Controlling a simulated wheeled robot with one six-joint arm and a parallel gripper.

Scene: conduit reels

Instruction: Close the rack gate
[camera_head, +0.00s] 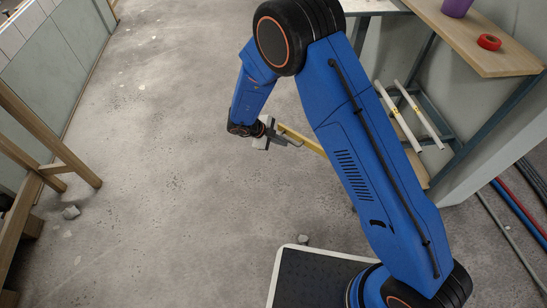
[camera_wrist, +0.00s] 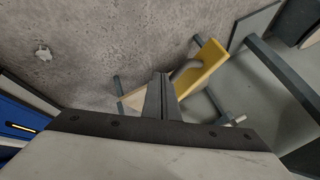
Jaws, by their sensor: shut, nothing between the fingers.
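The rack gate (camera_head: 301,139) is a yellow bar that runs behind my blue arm in the head view, so its far end is hidden there. In the wrist view the yellow gate (camera_wrist: 208,68) slants across, with a grey round handle (camera_wrist: 186,69) on its face. My gripper (camera_head: 296,142) is beside the gate's outer end in the head view. In the wrist view my gripper's fingers (camera_wrist: 161,78) are together and empty, just left of the handle. I cannot tell whether they touch the gate. The gate appears swung out from the blue-grey rack frame (camera_wrist: 275,70).
White tubes (camera_head: 398,115) lean in the rack on the right. A wooden top (camera_head: 485,45) holds a purple cup (camera_head: 456,7) and red tape (camera_head: 489,42). A wooden stand (camera_head: 40,140) is at left. The concrete floor (camera_head: 165,150) between is mostly clear, with small rubble.

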